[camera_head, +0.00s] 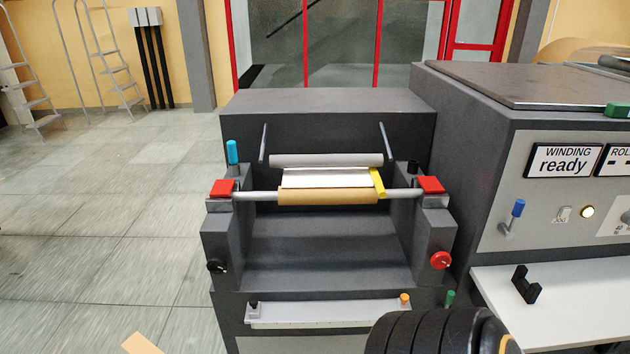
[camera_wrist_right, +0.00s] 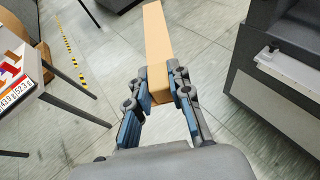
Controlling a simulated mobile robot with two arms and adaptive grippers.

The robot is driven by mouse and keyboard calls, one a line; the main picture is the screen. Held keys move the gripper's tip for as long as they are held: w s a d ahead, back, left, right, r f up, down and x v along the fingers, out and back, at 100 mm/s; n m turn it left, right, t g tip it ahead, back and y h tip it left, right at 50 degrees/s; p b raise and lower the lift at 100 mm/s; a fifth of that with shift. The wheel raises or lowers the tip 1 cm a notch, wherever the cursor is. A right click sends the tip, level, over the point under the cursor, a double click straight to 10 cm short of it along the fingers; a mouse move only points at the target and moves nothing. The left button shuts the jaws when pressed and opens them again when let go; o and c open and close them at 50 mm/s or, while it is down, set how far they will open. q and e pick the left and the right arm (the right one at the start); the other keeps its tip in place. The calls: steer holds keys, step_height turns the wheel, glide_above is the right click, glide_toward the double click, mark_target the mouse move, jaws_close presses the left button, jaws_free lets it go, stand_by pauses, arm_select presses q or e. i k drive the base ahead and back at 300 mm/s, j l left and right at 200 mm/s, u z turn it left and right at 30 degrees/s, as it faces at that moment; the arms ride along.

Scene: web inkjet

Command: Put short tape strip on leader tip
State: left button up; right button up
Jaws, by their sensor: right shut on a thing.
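My right gripper (camera_wrist_right: 162,86) is shut on a long tan bar-like piece (camera_wrist_right: 158,40) in the right wrist view. The piece sticks out beyond the fingertips, above the floor and apart from the machine. I cannot tell whether it is the short tape strip. In the head view, a white web (camera_head: 325,178) hangs between a grey roller (camera_head: 325,160) and a tan roll (camera_head: 328,197) on a shaft. A yellow strip (camera_head: 377,182) lies at the web's right edge. I cannot tell exactly where the leader tip is. My left gripper is in neither view.
Red blocks (camera_head: 222,188) (camera_head: 430,185) sit at the shaft ends. A pale shelf (camera_head: 327,313) runs along the machine's front. The cabinet (camera_head: 560,160) on the right reads "WINDING ready". A table (camera_wrist_right: 30,95) stands left in the wrist view. Floor is open on the left.

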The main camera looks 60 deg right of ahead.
mark_target(329, 184)
steer(key=i+u, duration=0.1)
steer(key=i, duration=0.3)
steer(key=i+l+u, duration=0.15)
steer(key=i, duration=0.3)
steer(key=i+l+u, duration=0.1)
steer(key=i, duration=0.3)
steer(key=i+l+u, duration=0.15)
steer(key=i, duration=0.25)
steer(key=l, duration=0.1)
